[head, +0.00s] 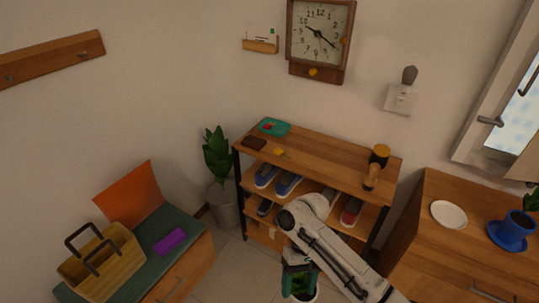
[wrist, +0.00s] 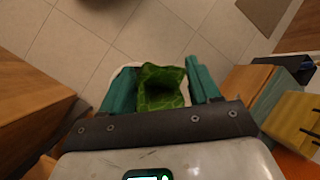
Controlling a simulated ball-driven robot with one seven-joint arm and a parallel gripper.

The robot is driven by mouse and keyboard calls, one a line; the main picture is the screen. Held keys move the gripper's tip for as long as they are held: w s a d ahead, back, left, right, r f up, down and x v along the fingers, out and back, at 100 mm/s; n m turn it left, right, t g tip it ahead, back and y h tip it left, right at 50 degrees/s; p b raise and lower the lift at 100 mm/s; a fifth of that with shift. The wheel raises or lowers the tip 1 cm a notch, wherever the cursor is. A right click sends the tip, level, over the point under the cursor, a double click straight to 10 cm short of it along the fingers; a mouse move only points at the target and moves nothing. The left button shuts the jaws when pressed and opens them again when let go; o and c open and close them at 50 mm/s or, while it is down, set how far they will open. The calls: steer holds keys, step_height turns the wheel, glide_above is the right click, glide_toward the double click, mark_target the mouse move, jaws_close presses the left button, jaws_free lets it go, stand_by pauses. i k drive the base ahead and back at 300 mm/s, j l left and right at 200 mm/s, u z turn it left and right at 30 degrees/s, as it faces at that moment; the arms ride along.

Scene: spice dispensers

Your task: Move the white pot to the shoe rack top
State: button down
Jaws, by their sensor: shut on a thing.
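My gripper (head: 300,284) hangs low over the floor in front of the shoe rack. In the wrist view my gripper (wrist: 162,78) has its teal fingers on either side of a green leafy plant (wrist: 160,90). A pale rim, which looks like the white pot (wrist: 131,66), shows around the plant; the pot is mostly hidden. The gripper is shut on this potted plant. The wooden shoe rack top (head: 330,162) is behind and above my gripper in the head view. It holds a teal tray, a dark wallet, a small yellow item and a wooden-handled brush.
Shoes fill the rack's middle shelf (head: 320,187). A large plant in a grey pot (head: 221,205) stands left of the rack. A bench (head: 190,228) with a basket is at left; a wooden cabinet (head: 465,255) is at right. The rack top's middle is clear.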

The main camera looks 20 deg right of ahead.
mark_target(325, 164)
steer(key=i+l+u, duration=0.25)
steer(key=i, duration=0.15)
steer(key=i+l+u, duration=0.25)
steer(key=i, duration=0.4)
